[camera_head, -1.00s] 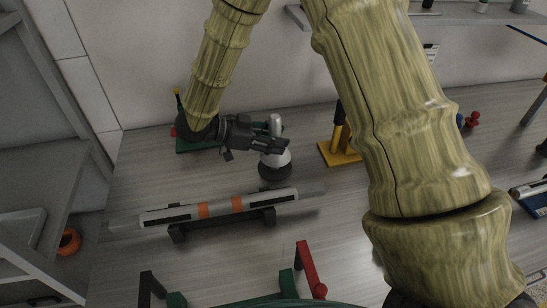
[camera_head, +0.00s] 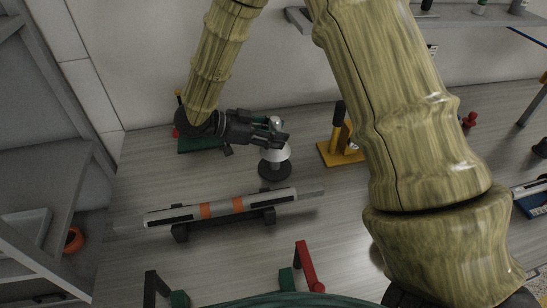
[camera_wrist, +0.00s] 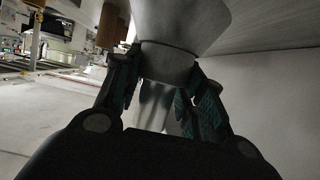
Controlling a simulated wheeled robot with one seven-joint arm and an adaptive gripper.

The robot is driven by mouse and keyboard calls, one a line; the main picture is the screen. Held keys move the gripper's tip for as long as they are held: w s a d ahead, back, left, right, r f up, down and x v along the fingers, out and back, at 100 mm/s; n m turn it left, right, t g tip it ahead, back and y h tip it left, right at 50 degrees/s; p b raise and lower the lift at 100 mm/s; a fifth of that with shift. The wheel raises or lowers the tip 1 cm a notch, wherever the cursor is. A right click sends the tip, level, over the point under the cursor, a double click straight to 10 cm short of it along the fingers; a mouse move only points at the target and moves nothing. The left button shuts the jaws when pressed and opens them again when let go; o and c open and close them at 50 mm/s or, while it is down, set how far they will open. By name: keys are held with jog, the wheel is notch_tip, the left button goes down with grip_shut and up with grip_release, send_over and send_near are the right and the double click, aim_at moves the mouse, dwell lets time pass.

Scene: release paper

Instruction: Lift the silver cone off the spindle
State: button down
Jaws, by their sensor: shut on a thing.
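The silver cone (camera_head: 278,154) is above the round dark base of the spindle (camera_head: 274,172) on the table. More of the base shows below the cone's rim than before; I cannot tell whether the spindle's shaft is still inside the cone. My gripper (camera_head: 277,137) reaches in from the left and is shut on the cone's narrow neck. In the wrist view, my gripper's two fingers (camera_wrist: 164,88) press on both sides of the neck, and the cone's flared body (camera_wrist: 180,22) widens beyond them. The cone looks roughly upright.
A grey cylinder with orange bands (camera_head: 220,208) lies on a dark stand in front. A yellow-based stand (camera_head: 341,155) is to the right, and a green plate (camera_head: 200,145) lies behind my gripper at left. Red and green handles (camera_head: 306,267) are near the front edge.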

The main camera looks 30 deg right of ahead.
aim_at(274, 118)
jog(key=shift+r+p, duration=1.9)
jog(key=shift+r, duration=0.35)
jog(key=shift+r+p, duration=3.1)
jog(key=shift+r, duration=0.4)
jog(key=shift+r, duration=0.15)
jog(key=shift+r+p, duration=1.15)
jog(key=shift+r, duration=0.15)
jog(key=shift+a, duration=0.1)
